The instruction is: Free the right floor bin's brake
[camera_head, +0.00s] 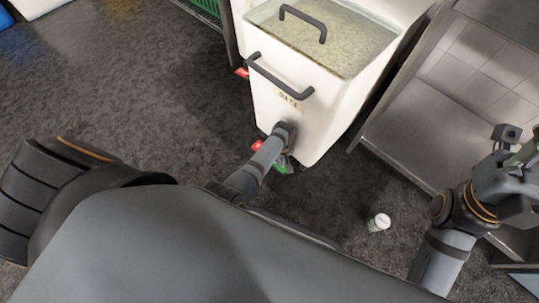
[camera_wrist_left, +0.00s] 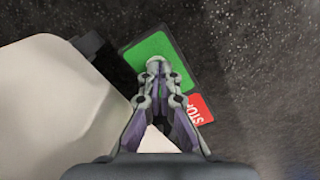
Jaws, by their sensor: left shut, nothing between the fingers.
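A white floor bin (camera_head: 320,115) labelled OATS stands at top centre, with a clear lid and dark handles. Its brake pedal shows low at its front, with a green part (camera_head: 283,167) and a red part (camera_head: 257,146). In the left wrist view the green part (camera_wrist_left: 150,55) lies under my fingertips and the red part (camera_wrist_left: 200,108), marked STOP, is to their lower right. My left gripper (camera_wrist_left: 160,68) is shut and empty over the green part; I cannot tell whether it touches. My right gripper (camera_head: 518,140) is raised at the right edge, its fingers apart and empty.
A steel unit with a shelf (camera_head: 430,125) stands right of the bin. A small white can (camera_head: 379,222) is on the floor between the bin and my right arm. Another red piece (camera_head: 242,72) shows by the bin's left side. The dark floor at left is clear.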

